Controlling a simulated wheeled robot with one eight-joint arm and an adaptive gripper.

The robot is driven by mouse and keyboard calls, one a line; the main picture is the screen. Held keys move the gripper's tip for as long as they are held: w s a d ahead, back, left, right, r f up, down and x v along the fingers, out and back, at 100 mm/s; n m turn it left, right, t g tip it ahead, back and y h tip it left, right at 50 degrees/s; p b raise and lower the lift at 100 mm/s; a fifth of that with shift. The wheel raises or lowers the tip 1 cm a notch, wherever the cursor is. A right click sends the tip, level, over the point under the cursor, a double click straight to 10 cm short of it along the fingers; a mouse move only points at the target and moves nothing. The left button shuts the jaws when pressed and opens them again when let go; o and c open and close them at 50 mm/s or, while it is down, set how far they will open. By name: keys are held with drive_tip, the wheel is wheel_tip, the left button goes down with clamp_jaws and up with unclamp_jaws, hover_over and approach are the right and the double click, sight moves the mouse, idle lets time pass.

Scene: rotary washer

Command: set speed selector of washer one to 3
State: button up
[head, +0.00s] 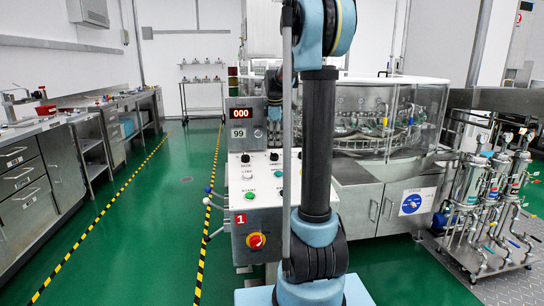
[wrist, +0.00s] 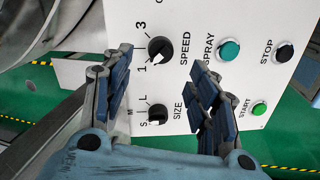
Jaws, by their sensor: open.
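The speed selector (wrist: 161,50) is a black round knob with a white pointer mark, on a white panel marked SPEED with 1 and 3 beside it. In the wrist view its pointer is on the side towards the 1. My gripper (wrist: 160,60) is open, with one finger on each side of the knob in the picture and nothing between them. I cannot tell whether a finger touches it. In the head view the control box (head: 238,218) carries a red 1 label, and my arm hides part of it.
In the wrist view the size knob (wrist: 157,115) lies below the speed knob, and the spray button (wrist: 229,49), stop button (wrist: 285,53) and start button (wrist: 259,109) lie to the right. In the head view an emergency knob (head: 256,241) and glass-walled machine (head: 370,120) are close by.

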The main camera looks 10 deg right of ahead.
sight(274, 156)
drive_tip(key=f, duration=0.3)
drive_tip(key=w+f, duration=0.1)
drive_tip(key=f, duration=0.4)
drive_tip(key=shift+w+d+f, duration=0.15)
drive_tip(key=shift+w+f, duration=0.1)
drive_tip(key=shift+f, duration=0.1)
